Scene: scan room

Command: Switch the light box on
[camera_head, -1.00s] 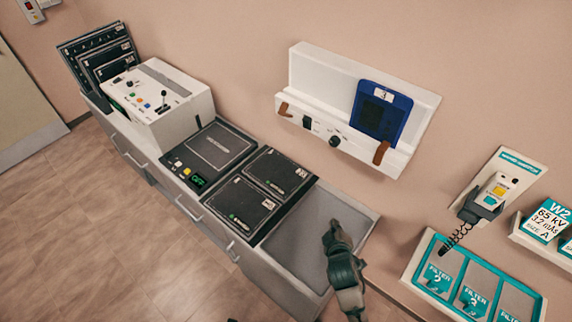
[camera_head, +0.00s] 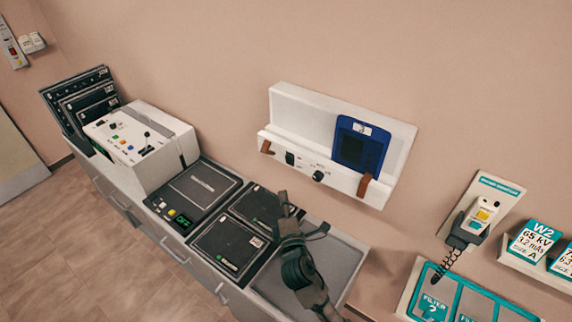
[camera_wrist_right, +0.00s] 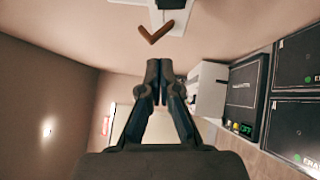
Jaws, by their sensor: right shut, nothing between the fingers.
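The light box (camera_head: 290,102) is a white wall-mounted unit with a pale panel and a lower ledge. Its ledge front carries a dark rocker switch (camera_head: 290,158) at the left and a round black knob (camera_head: 318,175). A blue cassette (camera_head: 358,146) marked 3 stands on its right side, by a brown clip. My right gripper (camera_head: 283,197) is below the light box, in front of the counter, and apart from the switch. In the wrist view its fingers (camera_wrist_right: 159,64) are together and empty, with a brown clip (camera_wrist_right: 156,34) ahead. My left gripper does not show.
The counter (camera_head: 345,262) below holds dark cassettes (camera_head: 228,247), a reader with a green display (camera_head: 181,221) and a white control console (camera_head: 150,145). At right are a wall handset (camera_head: 478,222) with a coiled cord and a teal filter tray (camera_head: 428,275).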

